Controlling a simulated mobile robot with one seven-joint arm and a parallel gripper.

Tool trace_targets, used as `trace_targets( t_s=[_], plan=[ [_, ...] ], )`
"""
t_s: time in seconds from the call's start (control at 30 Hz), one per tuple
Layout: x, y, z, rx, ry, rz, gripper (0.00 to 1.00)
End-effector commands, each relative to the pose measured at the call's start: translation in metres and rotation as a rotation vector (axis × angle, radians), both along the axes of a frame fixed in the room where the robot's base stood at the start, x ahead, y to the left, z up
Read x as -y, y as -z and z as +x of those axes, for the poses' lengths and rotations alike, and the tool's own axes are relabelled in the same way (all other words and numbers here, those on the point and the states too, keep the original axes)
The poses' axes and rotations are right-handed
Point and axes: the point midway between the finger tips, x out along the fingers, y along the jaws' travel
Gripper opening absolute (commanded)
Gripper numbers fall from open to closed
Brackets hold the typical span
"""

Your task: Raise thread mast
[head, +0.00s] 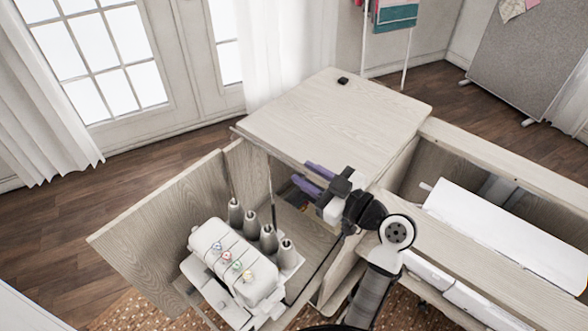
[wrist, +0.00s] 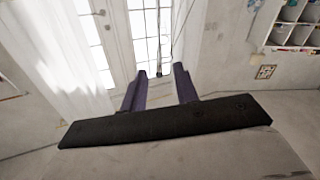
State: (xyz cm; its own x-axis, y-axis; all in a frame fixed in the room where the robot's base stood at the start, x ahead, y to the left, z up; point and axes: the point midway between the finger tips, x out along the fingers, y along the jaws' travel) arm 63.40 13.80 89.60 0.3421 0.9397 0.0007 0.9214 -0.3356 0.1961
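The white overlock machine (head: 235,262) stands in the open cabinet bay at the lower middle of the head view. Several grey thread cones (head: 268,240) stand behind it. A thin dark upright rod (head: 272,190) rises behind the cones and looks like part of the thread mast; its top and any crossbar are hard to make out. My gripper (head: 302,173) is right of this rod, apart from it in the picture, with purple fingers pointing left. In the wrist view the two fingers (wrist: 160,78) are spread with nothing clearly held between them.
The cabinet's wooden top (head: 340,115) lies just behind my gripper, with a small dark object (head: 343,80) on it. An open wooden door panel (head: 150,225) stands left of the machine. A second white machine (head: 500,235) lies in the right-hand bay.

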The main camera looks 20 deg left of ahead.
Motion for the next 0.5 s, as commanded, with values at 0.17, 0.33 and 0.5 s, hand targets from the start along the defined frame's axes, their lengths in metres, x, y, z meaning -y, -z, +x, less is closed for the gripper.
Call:
trace_targets(
  t_s=[0.17,0.33,0.5],
  plan=[
    [0.040,0.003,-0.013,0.003,0.006,0.001,0.30],
    [0.066,0.001,-0.023,0.002,0.003,0.001,0.30],
    [0.077,0.000,-0.028,0.002,0.001,0.000,0.30]
  ],
)
